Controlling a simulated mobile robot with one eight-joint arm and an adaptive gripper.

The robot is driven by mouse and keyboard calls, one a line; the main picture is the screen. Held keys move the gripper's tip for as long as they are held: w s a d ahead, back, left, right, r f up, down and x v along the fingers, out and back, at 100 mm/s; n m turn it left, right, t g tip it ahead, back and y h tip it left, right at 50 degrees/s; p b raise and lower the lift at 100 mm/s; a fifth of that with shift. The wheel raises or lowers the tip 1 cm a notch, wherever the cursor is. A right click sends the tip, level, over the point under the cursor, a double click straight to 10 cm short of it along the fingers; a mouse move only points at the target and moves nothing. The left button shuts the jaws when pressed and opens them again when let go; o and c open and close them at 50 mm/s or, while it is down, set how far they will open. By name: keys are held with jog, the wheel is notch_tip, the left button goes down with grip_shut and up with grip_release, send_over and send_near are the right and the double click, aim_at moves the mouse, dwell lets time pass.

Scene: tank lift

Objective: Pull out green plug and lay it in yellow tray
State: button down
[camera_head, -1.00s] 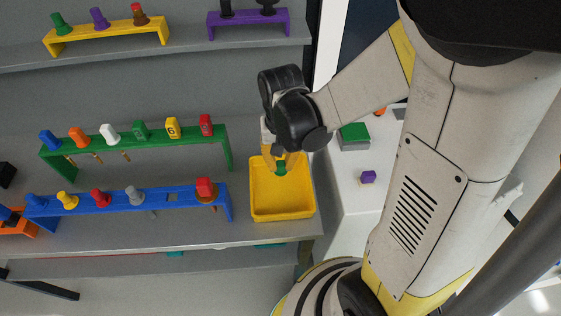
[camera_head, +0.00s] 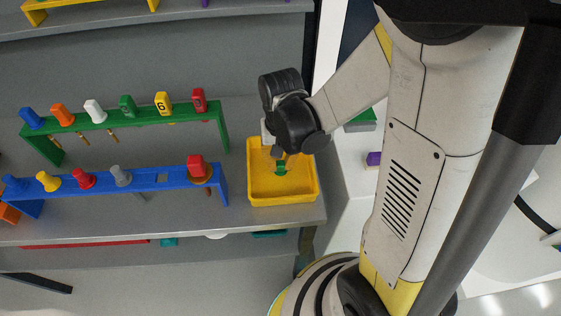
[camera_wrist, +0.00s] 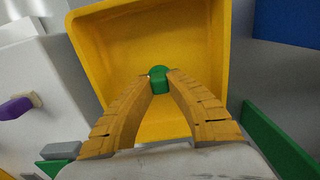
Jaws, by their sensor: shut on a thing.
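The green plug (camera_head: 281,169) is between the fingertips of my gripper (camera_head: 280,158), over the middle of the yellow tray (camera_head: 284,201). In the wrist view the green plug (camera_wrist: 158,80) is pinched between the tips of the two yellow fingers of my gripper (camera_wrist: 161,72), with the yellow tray (camera_wrist: 216,50) behind it. The gripper is shut on the plug. The fingers partly hide the plug, and I cannot tell whether it touches the tray floor. The blue rack (camera_head: 150,178) left of the tray has an empty slot between a grey and a red plug.
A green rack (camera_head: 140,118) with several coloured pieces stands behind the blue rack. A white surface to the right of the tray holds a purple block (camera_head: 374,158) and a green block (camera_head: 361,122). The tray is near the shelf's front edge.

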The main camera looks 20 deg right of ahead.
jog(key=c, duration=1.4)
grip_release()
jog(key=shift+o, duration=0.2)
jog(key=shift+r, duration=0.15)
jog(key=s+r+n+t, duration=0.1)
jog(key=s+r+t, duration=0.1)
jog(key=r, duration=0.6)
jog(key=s+r+n+t, duration=0.2)
jog(key=r+t, duration=0.3)
jog(key=r, duration=0.4)
jog(key=shift+s+r+n, duration=0.25)
jog(key=shift+s+n, duration=0.05)
jog(key=shift+s, duration=0.4)
